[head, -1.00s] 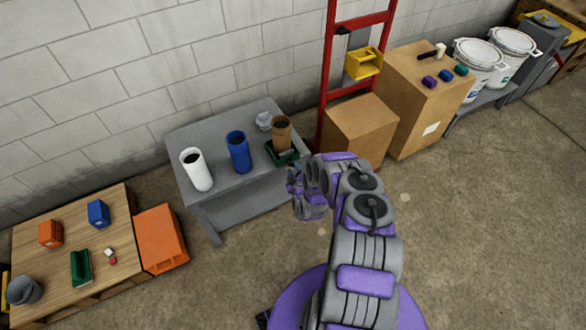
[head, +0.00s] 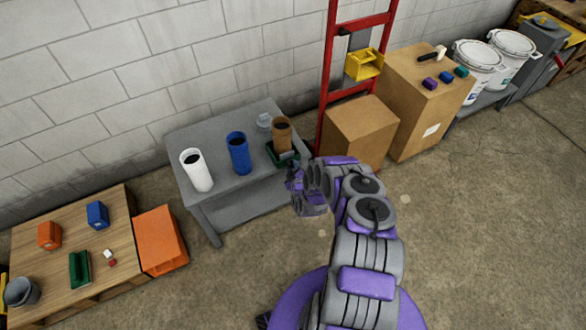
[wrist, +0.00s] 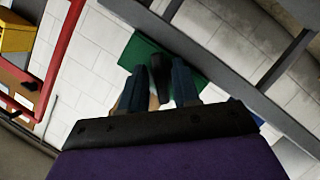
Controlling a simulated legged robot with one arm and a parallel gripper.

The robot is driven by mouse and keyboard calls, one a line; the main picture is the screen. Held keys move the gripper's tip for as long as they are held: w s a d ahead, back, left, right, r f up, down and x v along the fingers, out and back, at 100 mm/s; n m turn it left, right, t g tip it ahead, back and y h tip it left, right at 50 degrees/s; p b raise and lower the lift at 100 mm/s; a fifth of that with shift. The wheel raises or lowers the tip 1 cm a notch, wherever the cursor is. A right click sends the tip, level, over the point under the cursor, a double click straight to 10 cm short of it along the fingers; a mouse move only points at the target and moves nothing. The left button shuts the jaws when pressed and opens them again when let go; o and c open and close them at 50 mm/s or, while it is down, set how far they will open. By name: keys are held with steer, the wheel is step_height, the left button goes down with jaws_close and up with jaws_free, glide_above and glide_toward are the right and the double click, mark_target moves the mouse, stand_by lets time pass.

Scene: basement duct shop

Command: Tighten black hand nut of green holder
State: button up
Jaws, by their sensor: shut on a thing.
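The green holder (head: 282,156) sits at the right end of the grey bench, with a brown cylinder (head: 282,132) standing in it. In the wrist view the green holder (wrist: 185,62) shows past my fingers. A black nut (wrist: 159,76) lies between the two dark blue fingers of my gripper (wrist: 160,88), and the gripper is shut on it. In the head view my gripper (head: 291,174) is at the bench's front right edge, just in front of the holder. The nut is hidden there by the gripper, and I cannot tell how tight it is.
A blue cylinder (head: 239,155) and a white cylinder (head: 197,171) stand on the grey bench (head: 213,190). A red hand truck (head: 327,70) and a cardboard box (head: 360,135) are close on the right. Open floor lies in front of the bench.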

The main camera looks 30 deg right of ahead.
steer(key=shift+a, duration=0.1)
steer(key=shift+c, duration=0.3)
steer(key=shift+r+m+y+p, duration=0.1)
steer(key=shift+m+y+p, duration=0.25)
steer(key=shift+m+y, duration=0.3)
jaws_close()
steer(key=shift+w+d+r+m+g+y, duration=0.1)
steer(key=shift+m+g+y, duration=0.1)
steer(key=shift+m+y, duration=0.7)
steer(key=shift+w+d+m+g+y, duration=0.1)
steer(key=shift+m+g+y, duration=0.2)
steer(key=shift+m, duration=0.95)
steer(key=o, duration=0.7)
jaws_free()
steer(key=shift+r, duration=0.15)
steer(key=shift+s+d, duration=0.1)
steer(key=shift+s, duration=0.05)
